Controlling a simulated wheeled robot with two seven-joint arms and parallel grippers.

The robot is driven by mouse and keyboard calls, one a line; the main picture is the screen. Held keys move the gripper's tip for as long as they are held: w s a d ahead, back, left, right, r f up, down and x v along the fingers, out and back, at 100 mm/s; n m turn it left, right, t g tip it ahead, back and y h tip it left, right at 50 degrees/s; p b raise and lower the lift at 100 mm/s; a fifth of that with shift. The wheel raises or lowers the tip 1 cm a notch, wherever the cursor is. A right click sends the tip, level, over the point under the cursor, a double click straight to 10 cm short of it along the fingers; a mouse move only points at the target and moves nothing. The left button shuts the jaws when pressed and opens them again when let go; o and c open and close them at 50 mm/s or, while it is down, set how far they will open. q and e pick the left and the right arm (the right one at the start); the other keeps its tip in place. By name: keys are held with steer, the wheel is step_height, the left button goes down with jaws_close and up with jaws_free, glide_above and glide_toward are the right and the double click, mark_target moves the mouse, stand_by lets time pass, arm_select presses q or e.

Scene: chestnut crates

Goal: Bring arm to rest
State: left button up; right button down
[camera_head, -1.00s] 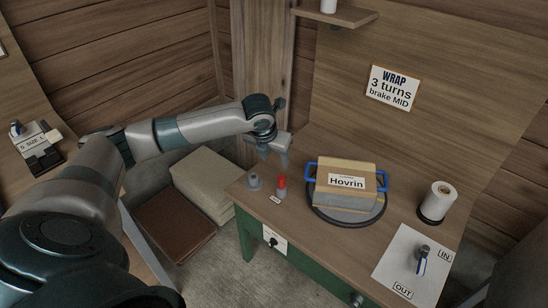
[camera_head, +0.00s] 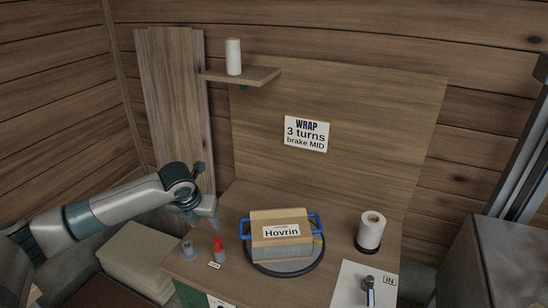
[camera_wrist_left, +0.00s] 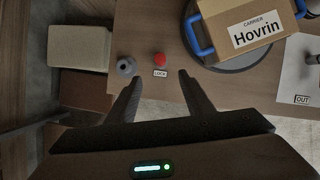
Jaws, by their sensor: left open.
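My left arm comes in from the left in the head view. Its gripper (camera_head: 200,220) hangs over the left edge of the wooden bench, pointing down. In the left wrist view the two fingers (camera_wrist_left: 158,92) are apart with nothing between them. A red knob (camera_head: 219,245) and a grey round knob (camera_head: 187,249) stand on the bench near the gripper, by a small LOCK label (camera_wrist_left: 160,73). A crate labelled Hovrin (camera_head: 282,251), with blue handles, sits on a dark round turntable (camera_head: 287,269) to the right. My right gripper is not seen.
A white roll (camera_head: 371,230) stands on the bench at the right. A white panel (camera_head: 349,285) with IN and OUT labels and a lever is in front of it. A shelf (camera_head: 241,77) with another roll hangs above. Pale stacked blocks (camera_head: 137,258) lie left of the bench.

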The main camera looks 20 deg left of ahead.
arm_select(q)
steer(key=s+d+f+n+h, duration=0.2)
steer(key=s+d+f+n, duration=0.5)
steer(key=d, duration=0.3)
steer(key=s+d+f+n+h, duration=0.1)
steer(key=s+d+f+n, duration=0.45)
steer(key=s+d, duration=0.4)
steer(key=s+a+f+n+g+y, duration=0.1)
steer(key=s+f+n, duration=0.1)
steer(key=s+n, duration=0.8)
steer(key=s+f+n+y, duration=0.1)
steer(key=s+f+n, duration=0.1)
steer(key=s+n, duration=0.8)
steer(key=w+d+f+t, duration=0.1)
steer(key=d+f, duration=0.1)
steer(key=f, duration=0.9)
steer(key=w+d+f+m+t+h, duration=0.1)
steer(key=d+f, duration=0.1)
steer(key=f, duration=0.9)
steer(key=w+d+f+t, duration=0.1)
steer(key=d+f+t, duration=0.1)
steer(key=f, duration=0.9)
steer(key=shift+w+d+f+h, duration=0.25)
steer(key=shift+w+f+h, duration=0.05)
steer(key=shift+w+h, duration=0.1)
